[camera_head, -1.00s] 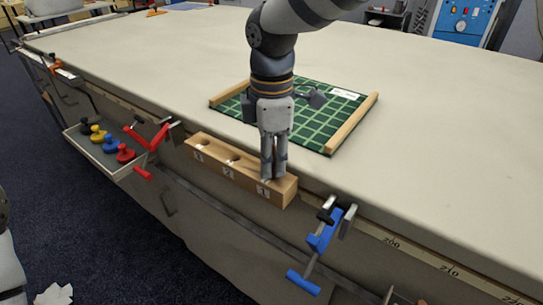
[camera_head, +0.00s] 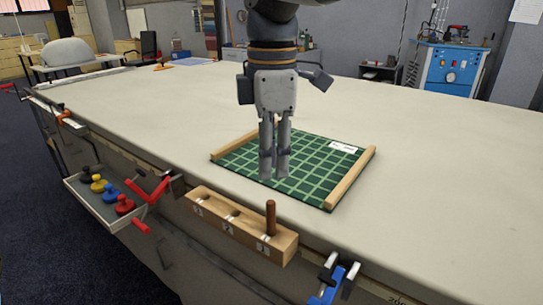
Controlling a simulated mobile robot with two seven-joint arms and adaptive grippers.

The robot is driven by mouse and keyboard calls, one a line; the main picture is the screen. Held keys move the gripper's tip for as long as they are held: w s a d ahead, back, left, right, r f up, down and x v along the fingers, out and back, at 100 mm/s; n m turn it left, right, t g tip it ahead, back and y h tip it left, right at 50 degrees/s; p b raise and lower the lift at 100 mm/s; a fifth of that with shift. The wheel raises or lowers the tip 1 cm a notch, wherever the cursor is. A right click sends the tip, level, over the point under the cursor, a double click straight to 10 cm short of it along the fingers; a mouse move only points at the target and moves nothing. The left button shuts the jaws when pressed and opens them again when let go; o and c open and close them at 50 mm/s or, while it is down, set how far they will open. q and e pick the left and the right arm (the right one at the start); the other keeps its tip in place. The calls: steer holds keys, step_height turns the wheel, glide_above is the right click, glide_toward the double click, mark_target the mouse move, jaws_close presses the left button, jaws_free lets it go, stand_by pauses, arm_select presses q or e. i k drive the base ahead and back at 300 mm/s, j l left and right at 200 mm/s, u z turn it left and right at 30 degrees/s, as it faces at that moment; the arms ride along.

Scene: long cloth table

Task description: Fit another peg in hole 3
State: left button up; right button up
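A wooden block (camera_head: 245,233) with numbered holes sits along the near edge of the table. A brown peg (camera_head: 270,217) stands upright in the hole at its right end, marked 3, with its upper part showing. The holes marked 1 and 2 show as dark openings with no peg standing in them. My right gripper (camera_head: 274,178) points down above the green mat, higher than the peg and apart from it. Its fingers have a narrow gap between them and hold nothing. My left gripper is not in view.
A green gridded mat (camera_head: 240,160) with wooden side strips lies behind the block. A tray (camera_head: 82,200) with several coloured knobs hangs at the left edge. Red clamp (camera_head: 150,190) and blue clamp (camera_head: 335,285) flank the block.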

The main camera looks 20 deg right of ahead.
mark_target(246, 226)
steer(key=k, duration=1)
